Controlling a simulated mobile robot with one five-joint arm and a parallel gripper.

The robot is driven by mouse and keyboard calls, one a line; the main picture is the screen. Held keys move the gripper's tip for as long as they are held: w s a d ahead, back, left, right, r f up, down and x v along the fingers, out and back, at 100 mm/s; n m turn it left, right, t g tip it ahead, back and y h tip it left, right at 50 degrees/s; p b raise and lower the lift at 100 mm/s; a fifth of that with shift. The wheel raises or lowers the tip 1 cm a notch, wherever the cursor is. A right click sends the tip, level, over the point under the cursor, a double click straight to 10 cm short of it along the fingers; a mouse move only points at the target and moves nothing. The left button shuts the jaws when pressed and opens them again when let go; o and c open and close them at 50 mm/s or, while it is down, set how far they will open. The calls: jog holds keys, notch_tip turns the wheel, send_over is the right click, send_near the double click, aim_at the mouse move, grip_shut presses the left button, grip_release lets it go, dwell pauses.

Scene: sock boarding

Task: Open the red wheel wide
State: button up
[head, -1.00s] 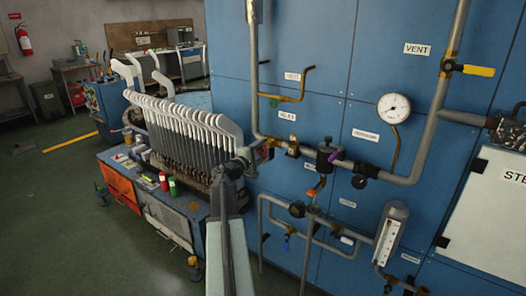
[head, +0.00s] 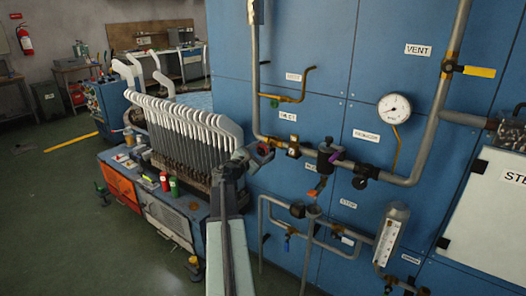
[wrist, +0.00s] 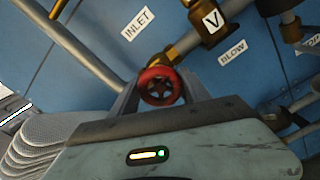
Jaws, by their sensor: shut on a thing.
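The red wheel (wrist: 160,86) is a small ring with dark spokes on a brass valve body (wrist: 183,48) in the wrist view. My gripper (wrist: 158,98) is shut on it, with one finger on each side of the rim. In the head view the red wheel (head: 265,148) shows at the end of my gripper (head: 250,157), in front of the blue panel. My gripper partly hides the wheel there. How far the wheel is turned cannot be told.
Grey pipes and a dark valve (head: 326,155) run along the blue panel (head: 310,60) to the right. A gauge (head: 394,108) is above them. The white sock boards (head: 195,130) stand close on the left. Green floor (head: 60,215) is clear at far left.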

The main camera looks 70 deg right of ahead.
jog(key=n, duration=0.5)
jog(key=shift+f, duration=0.1)
jog(key=n, duration=0.5)
jog(key=shift+n, duration=0.4)
jog(key=o, duration=1.4)
jog(key=shift+s, duration=0.1)
jog(key=v, duration=0.7)
jog(key=shift+a, duration=0.35)
